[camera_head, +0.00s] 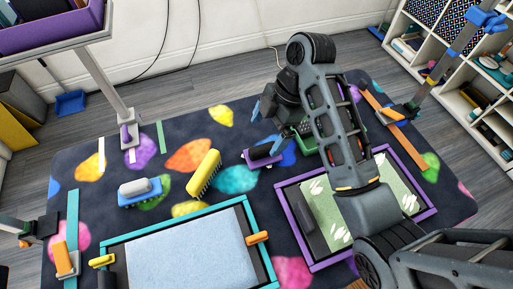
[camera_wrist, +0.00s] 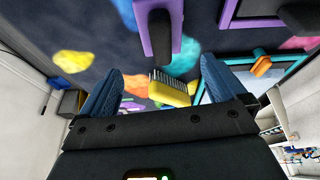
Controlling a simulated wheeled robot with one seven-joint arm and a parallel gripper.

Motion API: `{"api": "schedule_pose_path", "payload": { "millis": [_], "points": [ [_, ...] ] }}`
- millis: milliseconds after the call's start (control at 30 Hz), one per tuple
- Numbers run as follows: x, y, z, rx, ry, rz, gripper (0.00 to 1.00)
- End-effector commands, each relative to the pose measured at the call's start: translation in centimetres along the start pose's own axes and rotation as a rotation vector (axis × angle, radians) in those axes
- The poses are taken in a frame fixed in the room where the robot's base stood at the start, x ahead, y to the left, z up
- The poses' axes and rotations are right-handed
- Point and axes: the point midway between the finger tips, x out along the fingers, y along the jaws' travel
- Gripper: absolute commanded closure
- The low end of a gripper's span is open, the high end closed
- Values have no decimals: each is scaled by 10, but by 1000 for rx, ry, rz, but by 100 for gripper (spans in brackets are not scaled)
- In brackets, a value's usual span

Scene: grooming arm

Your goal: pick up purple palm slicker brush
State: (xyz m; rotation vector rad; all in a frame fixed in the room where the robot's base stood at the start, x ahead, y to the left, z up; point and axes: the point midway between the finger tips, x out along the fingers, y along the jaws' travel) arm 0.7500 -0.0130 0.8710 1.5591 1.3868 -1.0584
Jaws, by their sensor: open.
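The purple palm slicker brush (camera_head: 250,162) lies on the dark spotted mat, with a purple base and a black grip on top. It also shows at the top of the wrist view (camera_wrist: 146,28), its black grip roughly in line with the gap between my fingers. My gripper (camera_head: 264,124) is above and just behind the brush in the head view. In the wrist view my gripper (camera_wrist: 162,70) has its two blue fingers wide apart, with nothing held between them.
A yellow brush (camera_head: 204,172) and a blue brush with a grey grip (camera_head: 139,191) lie to the left. A green item (camera_head: 305,129) is partly hidden behind my arm. A teal-framed tray (camera_head: 175,220) and a purple-framed tray (camera_head: 283,205) are in front.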

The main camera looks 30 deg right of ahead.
Motion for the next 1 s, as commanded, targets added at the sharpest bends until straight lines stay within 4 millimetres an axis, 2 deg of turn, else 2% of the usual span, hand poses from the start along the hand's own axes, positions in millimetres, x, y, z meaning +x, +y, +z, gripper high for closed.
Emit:
{"api": "schedule_pose_path", "payload": {
  "millis": [67,200,533,800,1000],
  "points": [
    [5,-10,8,59,22,6,2],
    [9,-16,13,99,37,12,2],
    [40,-15,11,100,36,9,2],
    [76,-13,10,100,36,9,2],
    [82,-13,10,99,35,12,2]
  ]
}}
